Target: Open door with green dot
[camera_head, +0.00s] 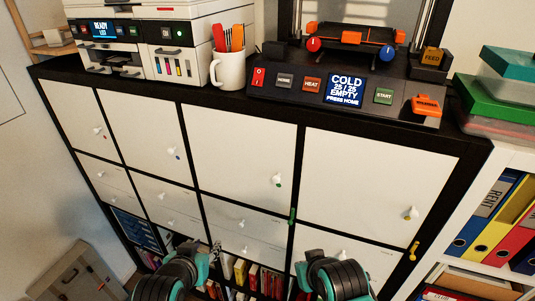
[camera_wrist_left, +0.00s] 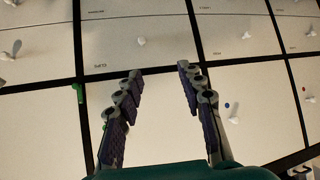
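The door with the green dot (camera_head: 245,150) is a white panel in the top row, third from the left. Its face looks flush with its neighbours. Its pale knob (camera_head: 278,179) sits near the lower right corner, with the green dot beside it. In the left wrist view, this door (camera_wrist_left: 155,120) lies behind my left gripper (camera_wrist_left: 160,72), whose two fingers are spread with nothing between them. A bit of green shows beside one finger, and the knob seems hidden there. In the head view, my left gripper (camera_head: 215,251) shows small, below the door.
Neighbouring top doors carry blue (camera_head: 145,125) and yellow (camera_head: 375,180) dots. A green piece (camera_head: 292,216) and a yellow piece (camera_head: 413,251) stick out on the frame. Above stand a printer (camera_head: 150,45), a mug (camera_head: 229,70) and a control panel (camera_head: 345,91).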

